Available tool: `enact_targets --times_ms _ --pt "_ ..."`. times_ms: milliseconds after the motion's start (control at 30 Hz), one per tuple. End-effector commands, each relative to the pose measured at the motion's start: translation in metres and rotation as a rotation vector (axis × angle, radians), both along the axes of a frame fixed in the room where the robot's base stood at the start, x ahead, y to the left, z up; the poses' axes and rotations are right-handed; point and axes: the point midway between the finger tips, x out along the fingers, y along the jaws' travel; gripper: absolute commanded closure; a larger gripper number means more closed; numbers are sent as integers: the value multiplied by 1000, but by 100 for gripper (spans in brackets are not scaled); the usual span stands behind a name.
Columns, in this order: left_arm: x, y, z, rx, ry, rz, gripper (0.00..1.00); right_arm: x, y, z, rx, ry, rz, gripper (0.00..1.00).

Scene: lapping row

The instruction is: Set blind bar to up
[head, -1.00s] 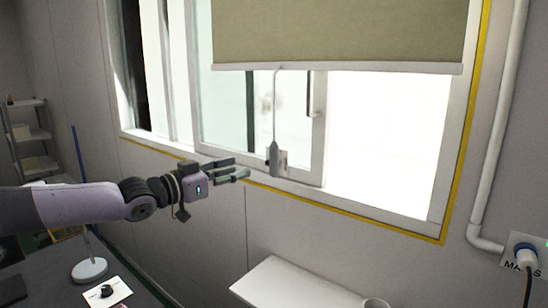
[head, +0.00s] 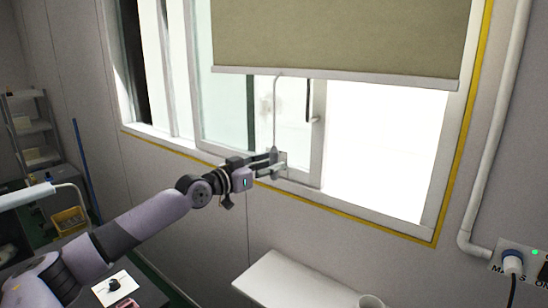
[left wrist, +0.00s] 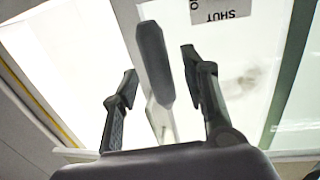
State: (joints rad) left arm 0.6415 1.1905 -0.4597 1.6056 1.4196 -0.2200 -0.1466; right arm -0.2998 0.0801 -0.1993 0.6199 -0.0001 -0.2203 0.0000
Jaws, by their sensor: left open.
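The olive roller blind (head: 335,40) is partly lowered over the window. Its pale bottom bar (head: 335,78) hangs level, above the open part of the window. A thin rod (head: 275,110) hangs from the bar, and its grey handle (left wrist: 153,62) shows in the left wrist view. My left gripper (head: 275,163) is open at the rod's lower end. In the left wrist view its fingers (left wrist: 160,75) stand on either side of the handle, with gaps showing. The head view hides most of the handle behind the fingers. My right gripper is not in view.
A white ledge (head: 290,284) with a cup (head: 371,302) juts out below the window. A pipe (head: 490,130) runs down the wall at the right to a blue plug (head: 512,262). A window handle (head: 311,102) is close to the rod.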

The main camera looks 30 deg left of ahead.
Motion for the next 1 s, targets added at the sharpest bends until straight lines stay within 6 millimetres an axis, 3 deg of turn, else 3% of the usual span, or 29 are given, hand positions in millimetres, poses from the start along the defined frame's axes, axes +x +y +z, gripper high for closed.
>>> enact_targets --times_ms 200,500,1000 --pt "18 -4 1 -2 -1 0 59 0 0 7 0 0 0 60" --pt "20 -5 -1 0 1 0 59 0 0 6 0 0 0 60" --pt "20 -5 0 0 1 0 91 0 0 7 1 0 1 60"
